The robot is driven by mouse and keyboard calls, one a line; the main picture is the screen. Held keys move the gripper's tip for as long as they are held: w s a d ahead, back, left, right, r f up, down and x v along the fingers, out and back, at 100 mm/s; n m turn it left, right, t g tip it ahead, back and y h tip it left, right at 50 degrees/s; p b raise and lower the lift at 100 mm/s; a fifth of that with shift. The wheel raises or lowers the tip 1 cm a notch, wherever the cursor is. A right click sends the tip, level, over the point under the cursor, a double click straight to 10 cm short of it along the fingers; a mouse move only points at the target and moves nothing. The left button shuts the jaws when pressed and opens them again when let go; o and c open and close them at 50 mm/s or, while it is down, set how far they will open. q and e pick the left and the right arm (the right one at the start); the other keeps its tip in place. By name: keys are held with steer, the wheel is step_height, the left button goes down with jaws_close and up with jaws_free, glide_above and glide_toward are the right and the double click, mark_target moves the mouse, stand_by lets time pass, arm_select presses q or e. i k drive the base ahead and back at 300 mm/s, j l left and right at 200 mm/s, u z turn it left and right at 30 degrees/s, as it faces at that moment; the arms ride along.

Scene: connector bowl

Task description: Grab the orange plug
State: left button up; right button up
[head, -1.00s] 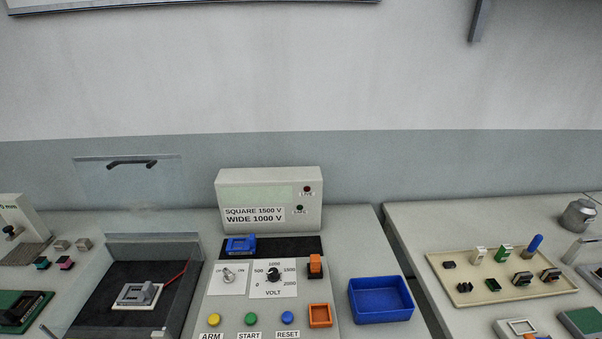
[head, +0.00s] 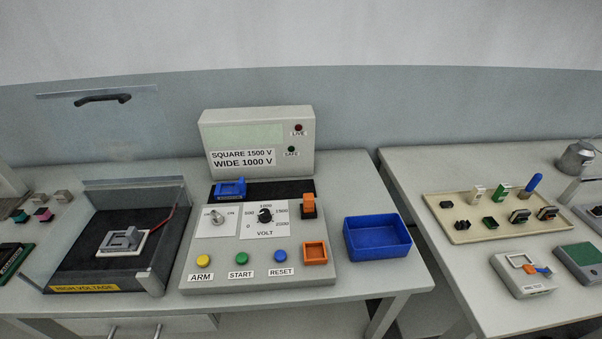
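An orange block (head: 308,201) stands upright in a black base at the right side of the control panel, beside the volt dial. A small orange piece (head: 529,268) lies with a blue piece on a white device on the right table. I cannot tell for sure which of these is the plug. An open orange square frame (head: 315,252) sits at the panel's front right corner. Neither of my grippers shows in the head view.
A blue bin (head: 377,238) stands right of the control panel (head: 256,257). A clear-walled high-voltage box (head: 84,289) is on the left. A beige tray (head: 437,225) with several connectors lies on the right table. A gap separates the tables.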

mark_target(309, 198)
steer(key=j+z, duration=0.15)
steer(key=z, duration=0.3)
steer(key=k+j+z, duration=0.1)
steer(key=z, duration=0.3)
steer(key=k+j+z, duration=0.1)
steer(key=z, duration=0.35)
steer(key=k+z, duration=0.15)
steer(key=z, duration=0.3)
